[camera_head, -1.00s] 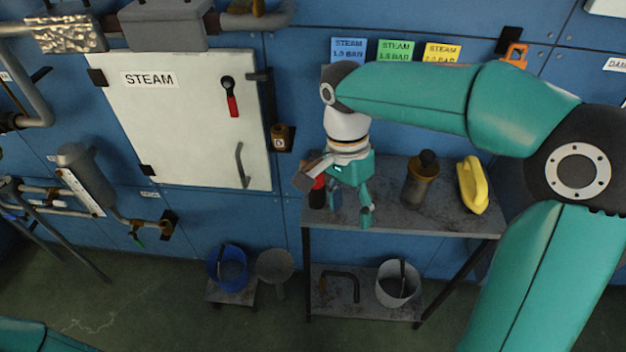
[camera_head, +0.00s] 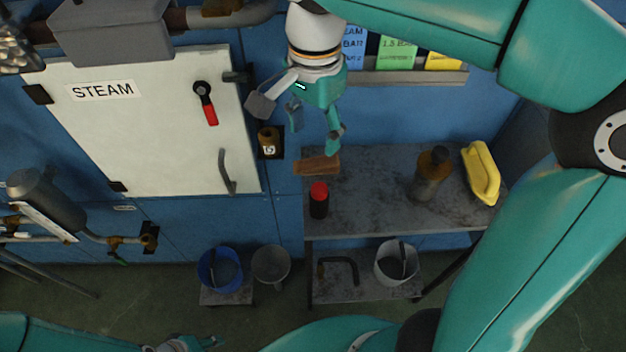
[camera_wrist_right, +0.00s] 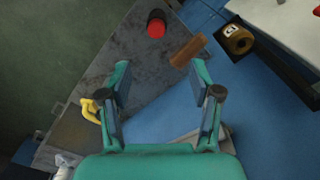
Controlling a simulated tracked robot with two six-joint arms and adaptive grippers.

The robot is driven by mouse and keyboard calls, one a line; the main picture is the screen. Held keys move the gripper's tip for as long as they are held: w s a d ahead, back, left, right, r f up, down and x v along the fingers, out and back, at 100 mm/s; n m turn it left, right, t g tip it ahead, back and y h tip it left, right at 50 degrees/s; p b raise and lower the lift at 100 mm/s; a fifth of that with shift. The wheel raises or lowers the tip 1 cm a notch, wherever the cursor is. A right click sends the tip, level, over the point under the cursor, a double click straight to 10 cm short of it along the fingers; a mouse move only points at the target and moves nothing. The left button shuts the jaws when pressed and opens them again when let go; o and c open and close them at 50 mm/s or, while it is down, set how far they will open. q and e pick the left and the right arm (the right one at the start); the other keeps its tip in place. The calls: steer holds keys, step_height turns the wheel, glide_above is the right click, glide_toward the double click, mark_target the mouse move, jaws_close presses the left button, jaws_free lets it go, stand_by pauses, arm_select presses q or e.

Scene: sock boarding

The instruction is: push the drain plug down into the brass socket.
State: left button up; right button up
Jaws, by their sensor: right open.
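The brass socket (camera_head: 268,141) is a small upright cylinder with a pale label, on a dark wall bracket right of the white door. It also shows at the upper right of the right wrist view (camera_wrist_right: 236,40). A black cylinder with a red top (camera_head: 319,199) stands on the shelf's left front; I cannot tell whether it is the drain plug. My right gripper (camera_head: 312,130) is open and empty, above the shelf's left end and right of the socket. In the right wrist view its fingers (camera_wrist_right: 160,82) are apart with nothing between. My left gripper (camera_head: 187,344) barely shows at the bottom edge.
A brown block (camera_head: 317,166) lies at the left edge of the grey shelf (camera_head: 370,190). A brown bottle (camera_head: 431,175) and a yellow object (camera_head: 482,172) stand farther right. The STEAM door (camera_head: 150,130) has a red-handled lever (camera_head: 206,104). Buckets stand below.

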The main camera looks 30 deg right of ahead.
glide_above(319, 188)
steer(key=f, duration=1)
steer(key=shift+s+a+f+b, duration=0.15)
steer(key=shift+s+f+b, duration=0.1)
steer(key=shift+f+b, duration=0.1)
steer(key=shift+w+f+p, duration=0.15)
steer(key=shift+f, duration=1.2)
steer(key=shift+w+f+p, duration=0.1)
steer(key=shift+f+p, duration=0.05)
steer(key=shift+f, duration=1.15)
jaws_close()
steer(key=shift+r, duration=0.1)
